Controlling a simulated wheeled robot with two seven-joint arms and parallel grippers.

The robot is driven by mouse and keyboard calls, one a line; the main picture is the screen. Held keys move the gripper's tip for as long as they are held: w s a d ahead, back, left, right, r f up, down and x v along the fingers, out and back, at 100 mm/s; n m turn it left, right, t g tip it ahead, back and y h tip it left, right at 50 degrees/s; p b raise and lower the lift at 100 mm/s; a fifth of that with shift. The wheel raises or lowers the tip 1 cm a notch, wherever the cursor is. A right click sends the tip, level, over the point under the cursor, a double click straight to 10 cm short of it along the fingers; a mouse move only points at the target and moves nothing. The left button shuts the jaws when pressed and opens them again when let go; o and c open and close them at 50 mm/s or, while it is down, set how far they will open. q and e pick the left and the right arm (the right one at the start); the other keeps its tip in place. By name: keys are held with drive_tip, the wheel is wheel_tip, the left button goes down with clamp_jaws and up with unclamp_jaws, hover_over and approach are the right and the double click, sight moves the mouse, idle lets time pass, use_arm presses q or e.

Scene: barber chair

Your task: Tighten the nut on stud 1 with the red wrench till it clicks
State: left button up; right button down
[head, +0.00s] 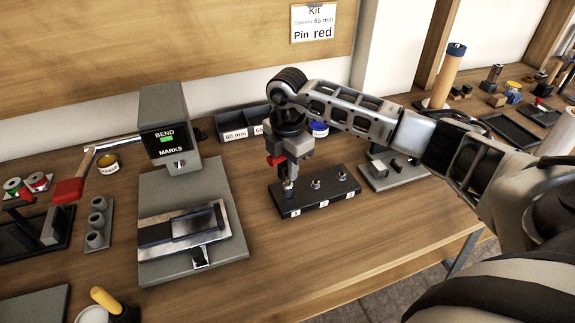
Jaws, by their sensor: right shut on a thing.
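My right gripper (289,150) comes in from the right and points down over the left end of a black stud block (340,190). It is shut on the red wrench (276,160), of which a red part shows at the jaws. The wrench's lower end is over stud 1 (289,190), by the label at the block's left end. Whether it is seated around the nut is too small to tell. Two other studs, the middle one (316,184) and the right one (341,172), stand bare of the wrench. My left gripper is not in view.
A grey bending machine (170,110) with a green-lit display and a red-handled lever (68,190) stands left of the block. Labelled bins (233,128) and a blue-lidded tin (318,129) are behind. A grey fixture (392,172) stands close on the right. Bench front is clear.

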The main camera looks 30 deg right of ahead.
drive_tip(key=shift+r+n, duration=0.1)
drive_tip(key=shift+n, duration=0.5)
drive_tip(key=shift+r+p, duration=0.45)
drive_tip(key=shift+r, duration=2.05)
